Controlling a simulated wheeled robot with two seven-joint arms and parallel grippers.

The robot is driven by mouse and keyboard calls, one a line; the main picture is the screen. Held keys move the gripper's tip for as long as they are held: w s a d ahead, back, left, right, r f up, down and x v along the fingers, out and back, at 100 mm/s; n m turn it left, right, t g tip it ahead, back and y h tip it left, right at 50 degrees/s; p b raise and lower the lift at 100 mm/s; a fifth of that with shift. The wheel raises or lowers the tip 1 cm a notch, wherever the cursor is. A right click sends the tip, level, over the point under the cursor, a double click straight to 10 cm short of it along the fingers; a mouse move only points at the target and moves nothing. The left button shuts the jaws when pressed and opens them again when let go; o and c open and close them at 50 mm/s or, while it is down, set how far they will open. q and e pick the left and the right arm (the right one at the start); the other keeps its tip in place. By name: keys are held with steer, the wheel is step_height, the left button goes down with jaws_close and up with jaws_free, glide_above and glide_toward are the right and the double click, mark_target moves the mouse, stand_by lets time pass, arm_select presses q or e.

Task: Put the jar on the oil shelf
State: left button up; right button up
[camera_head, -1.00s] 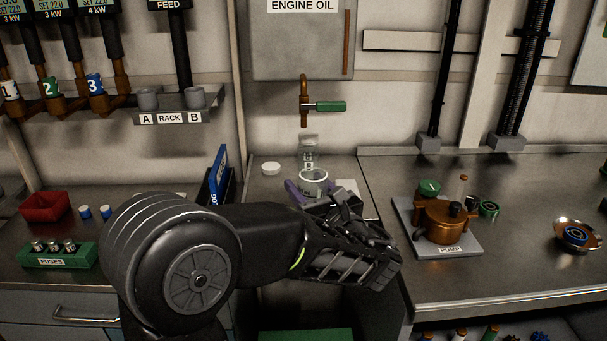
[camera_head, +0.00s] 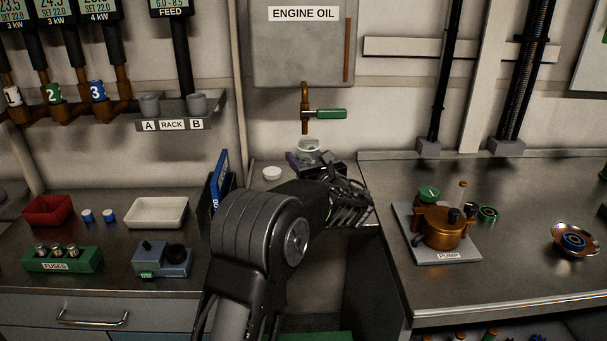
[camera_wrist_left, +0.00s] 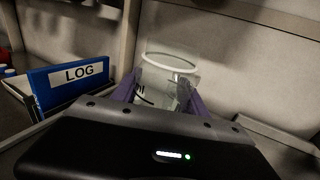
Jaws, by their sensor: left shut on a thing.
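The clear glass jar (camera_head: 308,147) stands roughly upright below the brown tap, its open rim showing. My left gripper (camera_head: 307,159) has its purple fingers closed on the jar's sides. In the left wrist view the jar (camera_wrist_left: 168,78) sits between the two purple fingers (camera_wrist_left: 157,93), with dark marks on its wall. The oil shelf (camera_head: 264,187) is the narrow grey counter under the engine oil tank; my arm covers much of it. I cannot tell whether the jar's base touches it. My right gripper is not in view.
A tap with a green handle (camera_head: 330,113) hangs just above the jar. A white lid (camera_head: 272,173) lies to its left. The blue log binder (camera_head: 221,179) stands further left, also in the left wrist view (camera_wrist_left: 75,79). The pump (camera_head: 440,226) is on the right bench.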

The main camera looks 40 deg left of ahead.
arm_select(q)
steer(key=shift+f, duration=0.4)
step_height(320, 180, down, 4)
steer(key=shift+f, duration=0.25)
steer(key=shift+w+a+f, duration=0.1)
steer(key=shift+f, duration=0.05)
steer(key=shift+f, duration=0.2)
steer(key=o, duration=1.6)
